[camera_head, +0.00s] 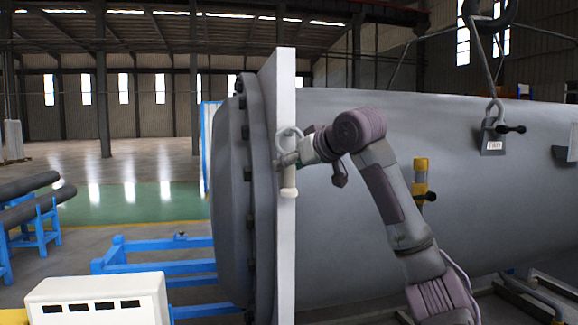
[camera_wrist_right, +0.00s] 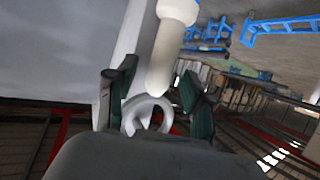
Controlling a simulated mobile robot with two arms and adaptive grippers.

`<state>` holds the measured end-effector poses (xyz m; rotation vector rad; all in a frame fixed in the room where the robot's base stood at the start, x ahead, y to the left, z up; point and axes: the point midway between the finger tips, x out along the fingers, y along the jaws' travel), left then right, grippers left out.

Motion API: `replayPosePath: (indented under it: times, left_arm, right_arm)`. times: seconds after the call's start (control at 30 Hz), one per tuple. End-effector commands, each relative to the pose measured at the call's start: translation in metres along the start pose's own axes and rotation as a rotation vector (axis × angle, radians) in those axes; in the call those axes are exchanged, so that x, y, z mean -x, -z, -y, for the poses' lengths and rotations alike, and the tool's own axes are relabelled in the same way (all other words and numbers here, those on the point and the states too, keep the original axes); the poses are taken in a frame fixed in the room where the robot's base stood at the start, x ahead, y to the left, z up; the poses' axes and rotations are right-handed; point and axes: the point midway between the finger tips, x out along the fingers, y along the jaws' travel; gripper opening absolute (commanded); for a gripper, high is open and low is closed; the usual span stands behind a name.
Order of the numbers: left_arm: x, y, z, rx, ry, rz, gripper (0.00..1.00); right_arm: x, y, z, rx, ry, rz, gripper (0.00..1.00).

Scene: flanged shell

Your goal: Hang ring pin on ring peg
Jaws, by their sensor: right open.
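The ring pin (camera_head: 289,181) is a pale cream rod with a thicker lower end and a white ring at its top. It stands upright beside the white panel (camera_head: 285,80) in the head view. My right gripper (camera_head: 285,159) is at its upper part, just below the ring. In the right wrist view the open fingers (camera_wrist_right: 159,75) lie on either side of the ring pin (camera_wrist_right: 172,42), near its ring end. The ring peg cannot be made out; whether the ring sits around it cannot be told. My left gripper is not in view.
The large grey flanged shell (camera_head: 480,180) extends right behind my right arm. A yellow and black tool (camera_head: 420,180) stands against it. Blue frames (camera_head: 150,255) and a white box (camera_head: 98,300) are at the lower left.

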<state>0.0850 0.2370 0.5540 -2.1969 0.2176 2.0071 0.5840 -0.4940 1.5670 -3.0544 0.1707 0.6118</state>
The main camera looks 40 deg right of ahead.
Motion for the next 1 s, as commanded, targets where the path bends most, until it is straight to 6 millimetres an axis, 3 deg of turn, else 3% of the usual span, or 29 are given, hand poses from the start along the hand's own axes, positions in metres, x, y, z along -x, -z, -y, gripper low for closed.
replayPosePath:
  times: [0.3,0.5,0.83,0.93,1.0]
  left_arm:
    - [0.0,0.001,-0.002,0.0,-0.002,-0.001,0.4]
    - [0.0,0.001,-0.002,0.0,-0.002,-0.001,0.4]
    - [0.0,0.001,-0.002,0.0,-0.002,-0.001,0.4]
    - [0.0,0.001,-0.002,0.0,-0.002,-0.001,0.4]
    - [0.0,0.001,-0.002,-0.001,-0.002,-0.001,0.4]
  right_arm:
    - [0.069,0.001,-0.001,0.001,-0.002,-0.004,0.53]
    - [0.097,0.001,-0.001,0.0,-0.001,-0.003,0.53]
    - [0.104,-0.001,0.0,0.001,0.0,0.001,0.53]
    - [0.092,-0.007,0.007,0.017,0.0,0.019,0.53]
    - [0.071,-0.021,0.02,0.047,0.003,0.05,0.53]
